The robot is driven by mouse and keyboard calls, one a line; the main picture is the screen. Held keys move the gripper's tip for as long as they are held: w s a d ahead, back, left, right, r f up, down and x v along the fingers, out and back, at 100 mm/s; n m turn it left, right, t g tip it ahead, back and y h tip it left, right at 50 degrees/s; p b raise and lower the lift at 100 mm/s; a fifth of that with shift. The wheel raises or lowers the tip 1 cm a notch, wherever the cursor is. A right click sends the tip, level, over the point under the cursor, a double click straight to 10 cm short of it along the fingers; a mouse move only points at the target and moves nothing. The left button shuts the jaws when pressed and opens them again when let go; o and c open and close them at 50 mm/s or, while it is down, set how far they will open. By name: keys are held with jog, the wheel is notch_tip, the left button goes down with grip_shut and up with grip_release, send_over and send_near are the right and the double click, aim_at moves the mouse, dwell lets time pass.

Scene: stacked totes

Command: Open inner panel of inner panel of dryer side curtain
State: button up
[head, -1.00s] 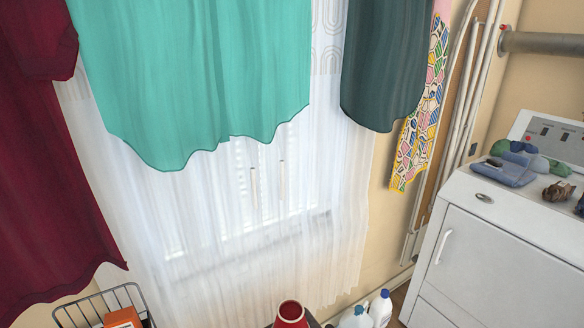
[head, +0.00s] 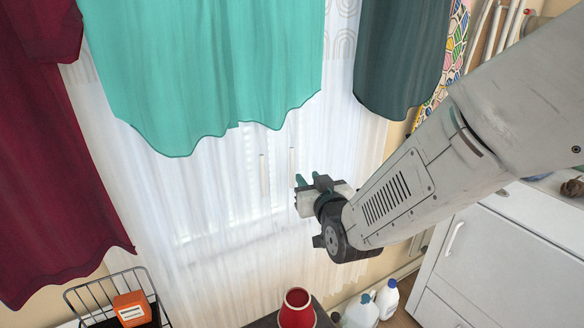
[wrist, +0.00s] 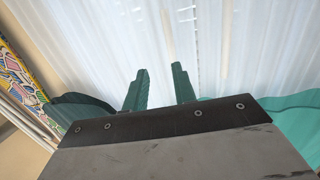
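The white sheer curtain (head: 225,195) hangs over the window behind the clothes. Two thin pale rods hang at its middle, a left one (head: 263,176) and a right one (head: 292,160) nearer the dryer side. The dryer-side part of the curtain (head: 343,130) shows above my gripper. My gripper (head: 303,181) is just below and right of the right rod. In the wrist view its two green fingers (wrist: 160,82) are apart with nothing visibly held. The curtain (wrist: 110,40) fills the view beyond them, with pale vertical strips. I cannot tell whether the fingers touch the curtain.
Hanging clothes are teal (head: 205,70), dark green (head: 400,55), maroon (head: 50,190) and patterned (head: 456,45). The white dryer (head: 490,260) stands right, partly behind my arm. A wire basket (head: 95,290), a red container (head: 297,310) and bottles (head: 387,299) sit low in front.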

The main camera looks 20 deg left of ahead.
aim_at(292, 169)
jog(key=shift+y, duration=0.3)
jog(key=x, duration=0.2)
jog(key=a+x, duration=0.1)
jog(key=x, duration=0.2)
jog(key=s+x, duration=0.1)
jog(key=x, duration=0.2)
jog(key=shift+a+f, duration=0.15)
jog(key=shift+a, duration=0.1)
grip_shut()
